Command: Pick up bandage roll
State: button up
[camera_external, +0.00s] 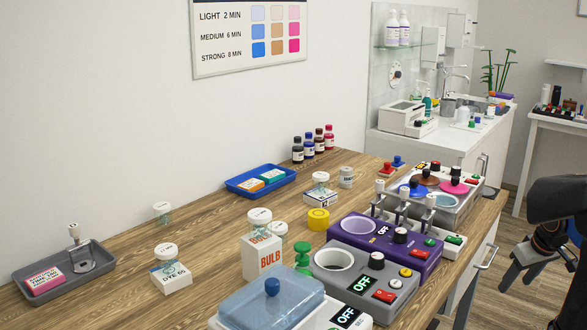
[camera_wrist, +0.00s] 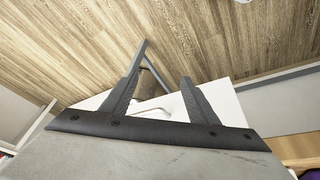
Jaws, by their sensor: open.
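A small whitish roll with dark lettering, probably the bandage roll (camera_external: 346,177), stands upright at the back of the wooden counter in the external view, right of a lidded jar. Its lettering is too small to read surely. My gripper (camera_wrist: 163,65) shows in the wrist view with its two dark fingers apart and nothing between them. It points at the wood floor and a white cabinet front, away from the roll. In the external view my dark arm is at the right edge, off the counter; its fingers cannot be made out. The roll is not visible in the wrist view.
A blue tray (camera_external: 238,188), a yellow roll (camera_external: 318,224) and several jars share the counter (camera_external: 205,238). Purple (camera_external: 352,243) and grey heater units line its front. Dark bottles (camera_external: 309,148) stand at the back. A cabinet handle (camera_wrist: 150,107) shows beyond my fingers.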

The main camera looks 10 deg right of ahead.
jog(key=w+a+r+n+g+h, duration=0.1)
jog(key=w+a+r+n, duration=0.1)
jog(key=w+a+r, duration=0.4)
jog(key=w+a+r+n, duration=0.25)
jog(key=w+r, duration=0.25)
jog(key=r, duration=0.3)
jog(key=w+a+r+n+g+h, duration=0.1)
jog(key=w+a+r, duration=0.4)
jog(key=r, duration=0.3)
jog(key=shift+n+g+y, duration=0.45)
jog(key=shift+g+y, duration=0.15)
jog(key=w+a, duration=0.3)
jog(key=w, duration=0.2)
jog(key=w+a+r, duration=0.1)
jog(key=w+a, duration=0.3)
jog(key=w, duration=0.1)
jog(key=w+a+r, duration=0.1)
jog(key=w+a, duration=0.3)
jog(key=w, duration=0.1)
jog(key=shift+w+a, duration=0.1)
jog(key=shift+w, duration=0.15)
jog(key=n+g+y, duration=0.1)
send_over(347, 169)
jog(key=f, duration=0.4)
jog(key=shift+s+d+f, duration=0.25)
jog(key=shift+d, duration=0.1)
jog(key=shift+w+a+f, duration=0.3)
jog(key=shift+w, duration=0.05)
jog(key=shift+f, duration=3.65)
jog(key=c, duration=1.1)
